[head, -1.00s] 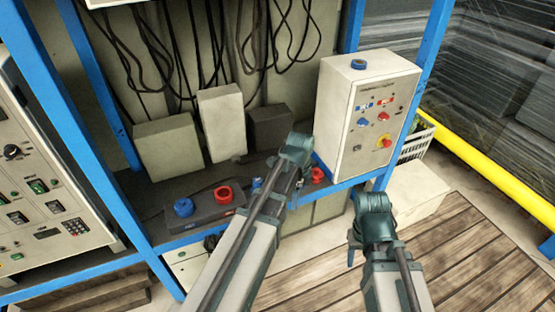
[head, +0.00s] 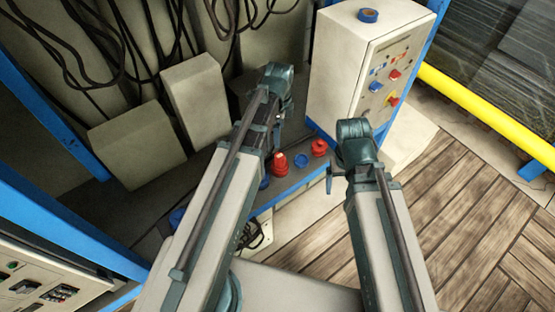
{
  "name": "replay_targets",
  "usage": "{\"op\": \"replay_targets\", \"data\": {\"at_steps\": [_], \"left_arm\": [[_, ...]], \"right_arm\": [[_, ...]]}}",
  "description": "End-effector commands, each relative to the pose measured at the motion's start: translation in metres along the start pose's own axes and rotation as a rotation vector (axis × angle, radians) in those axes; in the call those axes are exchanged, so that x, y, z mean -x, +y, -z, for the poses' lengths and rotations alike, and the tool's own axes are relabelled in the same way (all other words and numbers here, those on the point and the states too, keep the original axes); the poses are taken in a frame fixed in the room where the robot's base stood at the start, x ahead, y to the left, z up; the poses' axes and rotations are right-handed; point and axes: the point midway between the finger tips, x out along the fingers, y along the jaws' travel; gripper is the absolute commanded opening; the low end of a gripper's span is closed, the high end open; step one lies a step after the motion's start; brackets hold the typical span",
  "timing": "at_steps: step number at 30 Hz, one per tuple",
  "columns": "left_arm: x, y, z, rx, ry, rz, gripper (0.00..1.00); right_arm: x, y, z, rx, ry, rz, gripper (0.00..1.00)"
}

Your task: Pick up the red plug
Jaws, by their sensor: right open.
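Two red plug-like pieces stand on the dark shelf: a stepped, upright one (head: 280,163) just right of my left arm, and another (head: 319,148) farther right. I cannot tell for sure which is the red plug. My right gripper (head: 330,180) is small in view, just below and right of the red pieces, apart from them; it is open and empty. My left arm crosses the shelf and hides part of it; its gripper does not show.
Blue pieces sit on the shelf, one (head: 301,160) between the red ones and one (head: 264,182) beside my left arm. A pale control box (head: 340,70) stands behind at right. A blue frame post (head: 60,225) is at left. The wooden floor (head: 450,220) is clear at right.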

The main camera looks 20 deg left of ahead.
Motion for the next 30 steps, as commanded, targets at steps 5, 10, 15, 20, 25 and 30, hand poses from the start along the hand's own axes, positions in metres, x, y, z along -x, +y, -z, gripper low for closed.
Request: {"op": "replay_targets", "data": {"at_steps": [5,10,15,20,25,30], "left_arm": [[-0.026,0.0,0.0,0.0,0.0,0.0,0.87],[-0.051,0.0,0.0,0.0,0.0,0.0,0.87],[-0.073,0.001,0.0,0.0,0.0,0.0,0.87],[-0.082,0.001,0.0,0.0,0.0,0.0,0.87],[-0.081,0.001,0.0,0.0,0.0,0.0,0.87],[-0.091,0.002,0.001,0.0,0.0,0.0,0.87]], "right_arm": [[-0.026,-0.002,0.001,0.0,0.0,0.0,0.89],[-0.05,-0.005,0.003,0.001,0.0,0.0,0.89],[-0.073,-0.007,0.004,0.001,0.0,0.0,0.89],[-0.081,-0.008,0.005,0.001,0.0,0.0,0.89],[-0.08,-0.008,0.005,0.001,0.0,0.0,0.89],[-0.09,-0.009,0.005,0.001,0.0,0.0,0.89]]}}
